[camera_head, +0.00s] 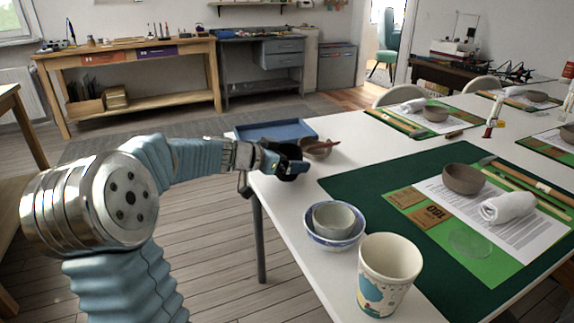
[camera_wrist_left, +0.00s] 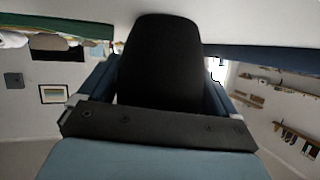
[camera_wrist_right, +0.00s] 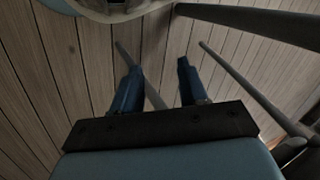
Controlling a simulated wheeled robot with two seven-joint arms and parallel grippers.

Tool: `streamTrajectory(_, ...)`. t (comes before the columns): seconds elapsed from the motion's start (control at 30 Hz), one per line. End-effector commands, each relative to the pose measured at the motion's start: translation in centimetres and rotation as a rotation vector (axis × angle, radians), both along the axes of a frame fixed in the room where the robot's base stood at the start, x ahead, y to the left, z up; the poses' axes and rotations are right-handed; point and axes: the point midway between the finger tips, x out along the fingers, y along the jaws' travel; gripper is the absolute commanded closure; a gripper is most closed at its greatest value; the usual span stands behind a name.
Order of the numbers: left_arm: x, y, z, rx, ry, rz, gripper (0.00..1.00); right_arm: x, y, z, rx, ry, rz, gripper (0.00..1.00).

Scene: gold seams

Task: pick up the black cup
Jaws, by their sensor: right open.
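The black cup (camera_head: 291,153) is at the left edge of the white table in the head view, partly hidden by my left gripper (camera_head: 279,167). In the left wrist view the black cup (camera_wrist_left: 160,62) fills the space between the two blue fingers of my left gripper (camera_wrist_left: 161,78). The fingers lie along both its sides; whether they press on it is unclear. My right gripper (camera_wrist_right: 158,75) is open and empty above the wooden floor in the right wrist view.
A brown bowl (camera_head: 317,150) and a blue tray (camera_head: 262,131) are close beside the black cup. Nested bowls (camera_head: 334,222) and a patterned paper cup (camera_head: 386,278) stand nearer on the table. A green mat (camera_head: 357,187) with craft items lies to the right.

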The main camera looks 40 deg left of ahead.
Motion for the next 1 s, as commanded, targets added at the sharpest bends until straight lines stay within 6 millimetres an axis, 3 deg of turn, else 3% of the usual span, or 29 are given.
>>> streamTrajectory(0.03, 0.0, 0.0, 0.0, 0.0, 0.0, 0.0, 0.17, 0.0, 0.0, 0.0, 0.0, 0.0, 0.0, 0.57)
streamTrajectory(0.27, 0.0, 0.0, 0.0, 0.0, 0.0, 0.0, 0.5, 0.0, 0.0, 0.0, 0.0, 0.0, 0.0, 0.57)
streamTrajectory(0.63, 0.0, 0.0, 1.1, 0.0, -0.002, 0.0, 0.5, 0.0, 0.0, 0.7, 0.0, 0.0, 0.001, 0.57)
streamTrajectory(0.8, 0.0, 0.0, 3.8, 0.0, -0.003, -0.001, 0.5, 0.0, 0.1, 2.6, 0.002, 0.0, 0.004, 0.57)
streamTrajectory(1.0, -3.1, -0.9, 7.3, 0.003, -0.006, 0.001, 0.5, 0.0, 0.1, 3.6, 0.003, 0.001, 0.006, 0.57)
